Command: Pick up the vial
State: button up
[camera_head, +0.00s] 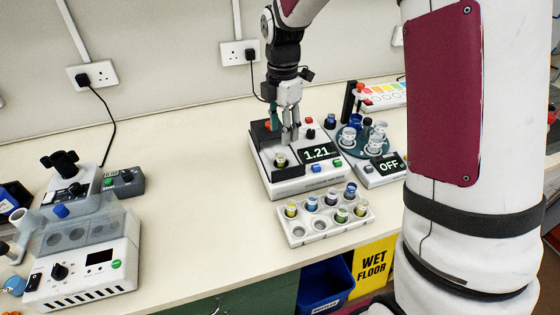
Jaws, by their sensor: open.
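A small vial (281,160) with a dark cap and a yellowish label stands on the weighing area of a white balance (290,186), whose display reads 1.21. My gripper (290,135) points down over the balance, open and empty. Its fingertips appear just above and slightly right of the vial in the picture; the exact gap cannot be told. More small vials stand in a white rack (318,233) in front of the balance, among them a yellow-labelled one (291,210) and a blue-capped one (350,190).
A second device (383,171) with an OFF display and a round holder of capped vials stands right of the balance. A white machine (85,265) with a clear lid stands at left. The bench between is clear. A blue bin (325,284) sits below the front edge.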

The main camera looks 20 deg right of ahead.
aim_at(280, 155)
notch_tip(280, 155, down, 10)
jog(key=shift+w+a+r+p, duration=0.15)
jog(key=shift+r+p, duration=0.05)
jog(key=shift+p, duration=0.5)
jog(key=shift+c, duration=0.3)
grip_shut()
